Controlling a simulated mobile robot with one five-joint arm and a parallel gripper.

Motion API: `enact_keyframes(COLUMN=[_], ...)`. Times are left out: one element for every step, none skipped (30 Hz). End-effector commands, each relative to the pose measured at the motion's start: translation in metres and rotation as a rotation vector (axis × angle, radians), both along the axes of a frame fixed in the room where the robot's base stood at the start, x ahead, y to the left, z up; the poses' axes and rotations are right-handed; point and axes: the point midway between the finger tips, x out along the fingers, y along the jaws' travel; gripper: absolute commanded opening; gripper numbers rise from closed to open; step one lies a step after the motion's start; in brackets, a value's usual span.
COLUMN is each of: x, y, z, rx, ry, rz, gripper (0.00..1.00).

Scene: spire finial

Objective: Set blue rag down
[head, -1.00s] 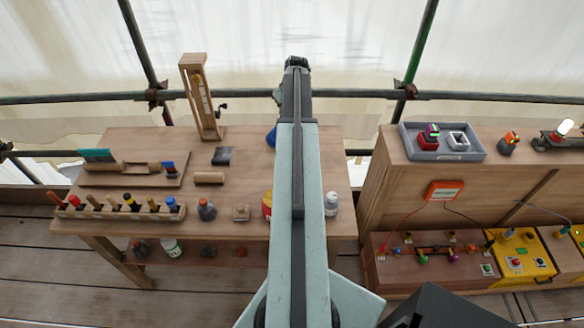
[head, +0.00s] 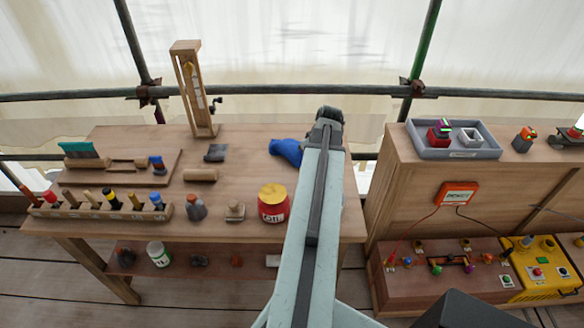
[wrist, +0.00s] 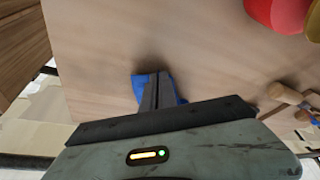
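The blue rag (head: 287,150) shows just left of my arm's far end, at the back right of the wooden workbench (head: 240,170). In the wrist view the rag (wrist: 142,88) shows on both sides of my gripper's fingers (wrist: 158,92). The fingers look close together, shut on the rag, with the rag low over or touching the bench top. A soft shadow lies beside it. In the head view my gripper's fingers are hidden behind my wrist and arm.
A red pot with a yellow lid (head: 273,203) stands in front of the rag. A cabinet with a grey tray (head: 458,153) stands right.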

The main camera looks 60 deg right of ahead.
Motion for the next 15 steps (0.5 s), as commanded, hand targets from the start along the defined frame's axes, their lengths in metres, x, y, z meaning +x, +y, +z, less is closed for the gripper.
enact_keyframes(x=[-0.009, -0.014, -0.019, -0.023, -0.027, -0.031, -0.034, -0.037, -0.039, -0.041, -0.042, -0.044, -0.045, -0.045, -0.046], y=[0.006, 0.008, 0.011, 0.012, 0.014, 0.016, 0.017, 0.018, 0.019, 0.02, 0.021, 0.021, 0.022, 0.022, 0.022], z=[-0.016, -0.02, -0.026, -0.029, -0.032, -0.036, -0.039, -0.041, -0.043, -0.044, -0.045, -0.046, -0.046, -0.046, -0.046], rx=[0.0, 0.0, 0.0, 0.0, 0.0, 0.0, 0.0, 0.0, 0.0, 0.0, 0.0, 0.0, 0.0, 0.0, 0.0], ry=[0.0, 0.0, 0.0, 0.0, 0.0, -0.001, -0.001, -0.001, -0.001, -0.001, -0.001, -0.001, -0.001, -0.001, -0.001], rz=[-0.003, -0.003, -0.003, -0.002, -0.002, -0.003, -0.003, -0.003, -0.002, -0.001, -0.001, -0.001, -0.001, -0.001, -0.001], gripper=[0.0, 0.0, 0.0, 0.0, 0.0, 0.0, 0.0, 0.0, 0.0, 0.0, 0.0, 0.0, 0.0, 0.0, 0.0])
